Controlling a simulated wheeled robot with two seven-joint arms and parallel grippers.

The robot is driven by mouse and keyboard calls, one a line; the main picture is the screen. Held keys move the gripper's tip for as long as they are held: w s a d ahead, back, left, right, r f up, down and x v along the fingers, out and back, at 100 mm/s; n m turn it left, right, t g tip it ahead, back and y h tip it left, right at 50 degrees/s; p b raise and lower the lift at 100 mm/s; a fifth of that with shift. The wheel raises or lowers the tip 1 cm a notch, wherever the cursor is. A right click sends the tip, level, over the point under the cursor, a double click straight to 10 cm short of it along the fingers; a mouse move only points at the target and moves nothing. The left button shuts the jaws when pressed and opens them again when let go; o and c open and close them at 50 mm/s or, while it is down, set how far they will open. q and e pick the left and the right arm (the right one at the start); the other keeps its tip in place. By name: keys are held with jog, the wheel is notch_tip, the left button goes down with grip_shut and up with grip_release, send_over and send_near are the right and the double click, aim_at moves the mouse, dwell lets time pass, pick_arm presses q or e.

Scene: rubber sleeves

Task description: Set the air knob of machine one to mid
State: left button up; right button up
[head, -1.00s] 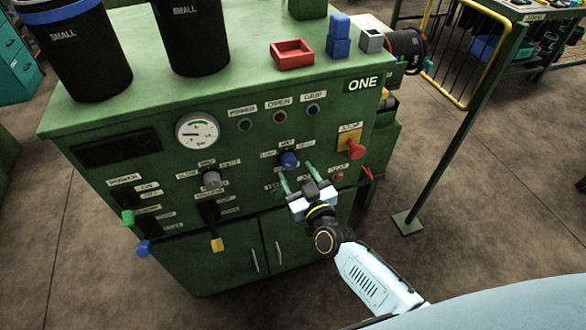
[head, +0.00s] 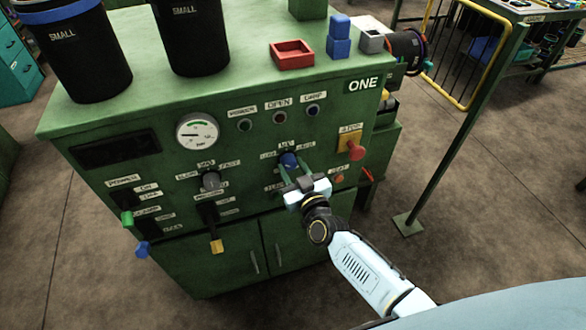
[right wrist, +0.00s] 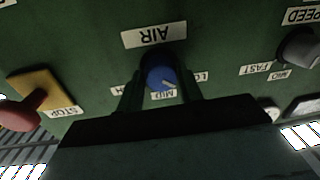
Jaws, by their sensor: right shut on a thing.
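Machine one (head: 130,100) is a green cabinet with an ONE label on its upper right. Its blue air knob (head: 289,160) sits on the front panel and also shows in the right wrist view (right wrist: 157,76), upside down under the AIR label. The knob's pale pointer line appears to lie between the MID and LO labels. My right gripper (head: 296,173) has its two green fingers on either side of the knob and is shut on it. The fingers partly cover the labels around it. My left gripper is not in view.
The grey speed knob (head: 210,180) is to the left of the air knob. The red stop button (head: 355,152) sticks out to its right. A pressure gauge (head: 197,132) and small buttons are above. A red tray (head: 292,55) and black sleeves stand on top.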

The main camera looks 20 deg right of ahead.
jog(key=shift+m, duration=0.3)
jog(key=m+b, duration=0.1)
jog(key=m, duration=0.3)
jog(key=shift+f+m+b, duration=0.15)
jog(key=shift+m+b, duration=0.15)
jog(key=shift+b, duration=0.05)
jog(key=shift+a+m+t+h+b, duration=0.1)
jog(key=shift+m+t+h+b, duration=0.15)
jog(key=shift+m, duration=0.95)
jog(key=shift+m+t+h+b, duration=0.15)
jog(key=shift+m+b, duration=0.2)
jog(key=shift+m, duration=0.85)
jog(key=o, duration=1)
jog(key=s, duration=0.9)
jog(key=s+d, duration=0.1)
jog(key=s, duration=0.3)
jog(key=shift+s+f, duration=0.2)
jog(key=shift+f, duration=0.15)
